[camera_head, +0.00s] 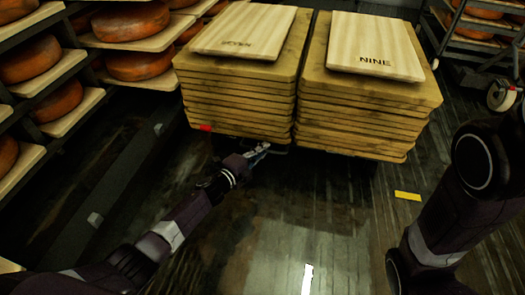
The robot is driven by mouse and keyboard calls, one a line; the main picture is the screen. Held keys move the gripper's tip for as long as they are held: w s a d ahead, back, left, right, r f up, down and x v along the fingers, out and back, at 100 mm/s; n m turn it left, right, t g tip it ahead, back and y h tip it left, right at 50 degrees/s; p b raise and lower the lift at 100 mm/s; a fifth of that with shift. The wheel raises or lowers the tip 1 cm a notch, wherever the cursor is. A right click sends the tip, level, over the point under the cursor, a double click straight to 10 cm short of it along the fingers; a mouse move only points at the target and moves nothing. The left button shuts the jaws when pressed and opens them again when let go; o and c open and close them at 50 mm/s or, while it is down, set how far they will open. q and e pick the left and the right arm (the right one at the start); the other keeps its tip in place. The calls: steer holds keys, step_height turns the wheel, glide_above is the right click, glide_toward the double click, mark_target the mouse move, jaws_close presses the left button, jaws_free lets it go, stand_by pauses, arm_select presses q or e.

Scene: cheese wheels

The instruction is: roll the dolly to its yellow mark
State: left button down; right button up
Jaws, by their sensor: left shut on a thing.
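The dolly carries two stacks of wooden boards, the left stack (237,100) and the right stack (362,115). A lighter board lies on top of each; the right one is lettered NINE. The dolly itself is mostly hidden in dark below the boards. My left gripper (262,149) is at the near lower edge of the left stack, shut on a part of the dolly that is too dark to make out. A yellow mark (408,196) lies on the floor, right of and nearer than the right stack. My right arm shows at the right; its gripper is out of view.
Racks with orange cheese wheels (140,62) on boards stand along the left. Another wheeled rack (500,95) stands at the upper right. The dark, shiny floor (300,215) is clear in front of the stacks.

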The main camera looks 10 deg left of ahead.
arm_select(q)
steer(key=shift+f, duration=0.1)
steer(key=c, duration=2)
jaws_free()
steer(key=v, duration=1.2)
